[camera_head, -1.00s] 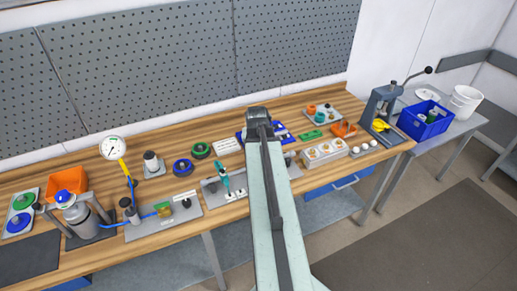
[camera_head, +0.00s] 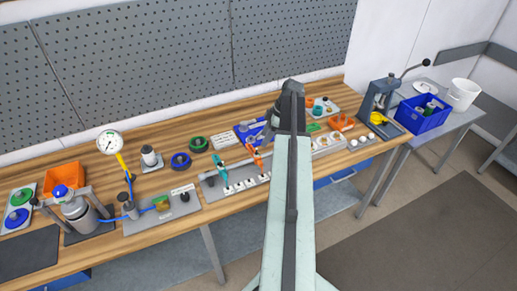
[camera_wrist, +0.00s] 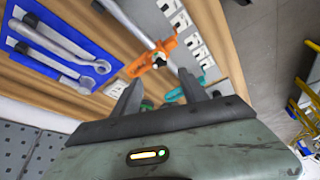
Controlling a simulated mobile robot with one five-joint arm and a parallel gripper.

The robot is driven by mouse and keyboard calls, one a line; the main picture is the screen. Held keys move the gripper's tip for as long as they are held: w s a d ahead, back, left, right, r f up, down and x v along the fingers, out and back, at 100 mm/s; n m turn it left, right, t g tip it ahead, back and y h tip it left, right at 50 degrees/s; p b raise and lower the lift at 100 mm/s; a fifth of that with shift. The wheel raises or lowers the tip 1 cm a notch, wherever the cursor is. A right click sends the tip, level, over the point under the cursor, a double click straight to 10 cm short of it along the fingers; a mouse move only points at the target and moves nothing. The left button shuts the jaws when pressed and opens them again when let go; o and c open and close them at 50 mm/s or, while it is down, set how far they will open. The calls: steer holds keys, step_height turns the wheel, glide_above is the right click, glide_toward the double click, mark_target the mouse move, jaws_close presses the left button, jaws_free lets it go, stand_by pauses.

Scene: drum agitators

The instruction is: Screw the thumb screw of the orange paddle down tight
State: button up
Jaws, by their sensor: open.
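The orange paddle (camera_head: 255,159) stands on the grey plate (camera_head: 210,192) near the bench's front edge, right of a teal paddle (camera_head: 222,170). In the wrist view the orange paddle (camera_wrist: 143,66) lies just beyond my fingertips, with a pale rod running up and left from it. A small dark and whitish knob (camera_wrist: 159,62), seemingly its thumb screw, shows on its near side. My gripper (camera_wrist: 160,88) is open and empty, its two fingers apart and short of the paddle. In the head view my arm hides most of the gripper.
Wrenches lie on a blue mat (camera_wrist: 62,45), left of the paddle in the wrist view. The teal paddle (camera_wrist: 185,92) is close to my right finger. White label squares line the plate. A blue crate (camera_head: 422,115) stands on the side table.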

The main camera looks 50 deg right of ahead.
steer(key=b+x, duration=0.7)
steer(key=x, duration=0.1)
steer(key=shift+r, duration=0.1)
steer(key=shift+d, duration=0.1)
jaws_close()
